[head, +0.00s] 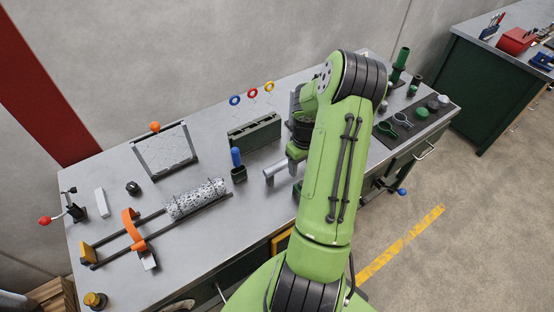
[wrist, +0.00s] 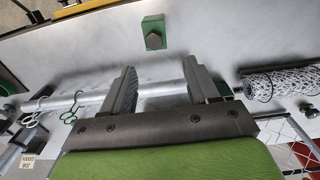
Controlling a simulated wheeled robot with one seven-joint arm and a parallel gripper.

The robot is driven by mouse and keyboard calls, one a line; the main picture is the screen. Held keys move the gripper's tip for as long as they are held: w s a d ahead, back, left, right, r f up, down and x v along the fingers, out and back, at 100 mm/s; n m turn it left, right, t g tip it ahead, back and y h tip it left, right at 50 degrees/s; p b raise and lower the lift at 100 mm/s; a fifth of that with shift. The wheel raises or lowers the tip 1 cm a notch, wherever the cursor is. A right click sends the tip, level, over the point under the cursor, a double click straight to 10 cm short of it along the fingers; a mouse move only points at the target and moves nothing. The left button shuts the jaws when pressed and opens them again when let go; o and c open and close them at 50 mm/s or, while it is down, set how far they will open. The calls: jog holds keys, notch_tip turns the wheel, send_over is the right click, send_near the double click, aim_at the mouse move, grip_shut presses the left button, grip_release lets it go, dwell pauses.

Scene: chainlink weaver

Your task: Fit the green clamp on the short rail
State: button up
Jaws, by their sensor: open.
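A small green block with a dark knob (wrist: 153,32), which looks like the green clamp, sits on the bench in the wrist view, apart from the rail. In the head view it is mostly hidden by my arm (head: 298,187). The short grey rail (wrist: 162,89) runs across the wrist view behind my fingers; its end shows left of my arm in the head view (head: 275,171). My gripper (wrist: 160,75) is open, with nothing between its fingers, above the rail. I cannot tell its exact height.
A rolled chain-link mesh (head: 196,199) lies left, near an orange arched piece (head: 130,223) on long rails. A blue-handled tool (head: 236,158) stands in a holder close to the rail. Looped tools (head: 387,129) lie on a dark mat at right.

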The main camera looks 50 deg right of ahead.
aim_at(302, 182)
jog(key=shift+s+d+f, duration=0.1)
jog(key=shift+f, duration=0.25)
jog(key=f+b, duration=0.1)
jog(key=f, duration=0.1)
jog(key=s+d+f+b, duration=0.1)
jog(key=shift+b, duration=0.35)
jog(key=f+b, duration=0.1)
jog(key=f, duration=0.1)
jog(key=f+b, duration=0.4)
jog(key=shift+w+a+f, duration=0.25)
jog(key=shift+w, duration=0.05)
jog(key=shift+s+d+r, duration=0.1)
jog(key=shift+s+r, duration=0.05)
jog(key=shift+r, duration=0.05)
jog(key=shift+c, duration=0.2)
jog(key=c, duration=0.9)
notch_tip(302, 182, up, 6)
jog(key=p, duration=0.4)
jog(key=shift+r+p, duration=0.15)
jog(key=shift+p, duration=0.15)
